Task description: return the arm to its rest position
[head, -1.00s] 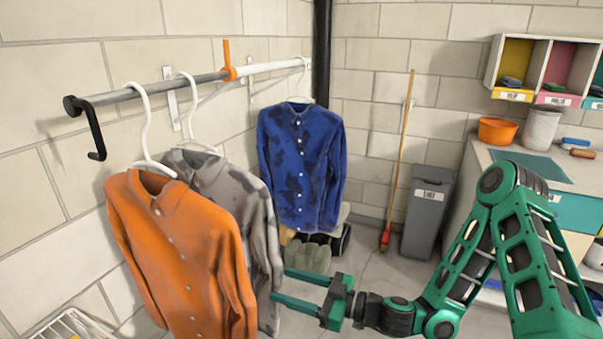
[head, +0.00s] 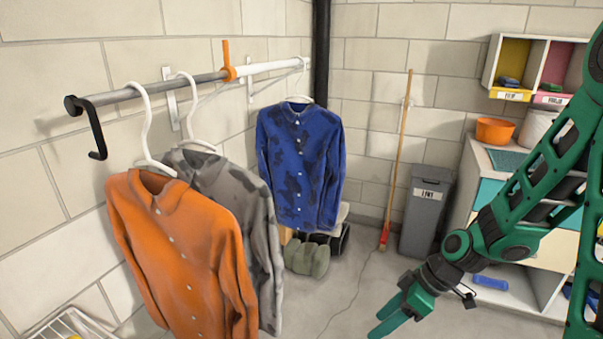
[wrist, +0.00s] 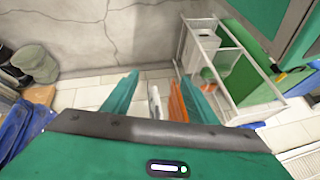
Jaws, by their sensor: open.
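My gripper (head: 384,328) is low at the bottom of the head view, right of the hanging shirts and in front of the grey bin. It holds nothing that I can see. In the wrist view its two green fingers (wrist: 154,92) stand apart. My arm is folded on the right side of the head view, over the workbench area. The gripper is clear of the orange shirt (head: 180,260), the grey shirt (head: 262,240) and the blue shirt (head: 300,165), which all hang from the rail.
The rail (head: 150,88) runs along the left wall. A grey bin (head: 425,215) and a broom (head: 397,160) stand at the back. The workbench (head: 478,180) with an orange bowl (head: 494,131) is at right. Floor between is open.

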